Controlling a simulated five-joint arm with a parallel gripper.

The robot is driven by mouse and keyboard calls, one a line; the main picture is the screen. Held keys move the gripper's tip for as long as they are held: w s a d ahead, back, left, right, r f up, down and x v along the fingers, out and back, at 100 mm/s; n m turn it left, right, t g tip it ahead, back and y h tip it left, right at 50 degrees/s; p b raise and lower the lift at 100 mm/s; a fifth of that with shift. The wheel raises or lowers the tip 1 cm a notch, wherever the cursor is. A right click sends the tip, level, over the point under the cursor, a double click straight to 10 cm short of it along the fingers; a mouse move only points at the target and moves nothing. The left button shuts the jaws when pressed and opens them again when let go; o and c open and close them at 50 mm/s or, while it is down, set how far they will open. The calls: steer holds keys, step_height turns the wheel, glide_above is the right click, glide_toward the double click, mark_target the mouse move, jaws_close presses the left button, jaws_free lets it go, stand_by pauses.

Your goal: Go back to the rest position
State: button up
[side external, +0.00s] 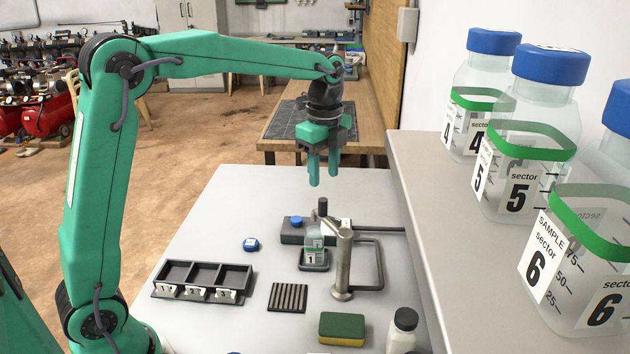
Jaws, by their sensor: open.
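My gripper (322,180) hangs from the green arm above the white table (245,195), fingers pointing down. It is open and empty, with clear air below the fingertips. Below it, a small clear sample bottle with a label 1 (314,250) stands on a dark square tray (314,265) beside the metal spout. The bottle shows no lid. A blue cap (251,244) lies on the table to the left of the bottle.
A metal post with a spout (342,265) and a dark manifold block (293,232) stand near the bottle. A three-slot black rack (203,280), ribbed mat (288,298), sponge (342,328) and white bottle (402,330) are nearer. Large blue-capped jars (515,170) line the right shelf.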

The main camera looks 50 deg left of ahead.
steer(key=shift+s+r, duration=0.1)
steer(key=shift+s+r, duration=0.15)
steer(key=shift+s, duration=0.05)
steer(key=s+n+t, duration=0.5)
steer(key=s+n, duration=1.2)
steer(key=s, duration=0.6)
steer(key=shift+d+f+t, duration=0.3)
steer(key=shift+f, duration=0.1)
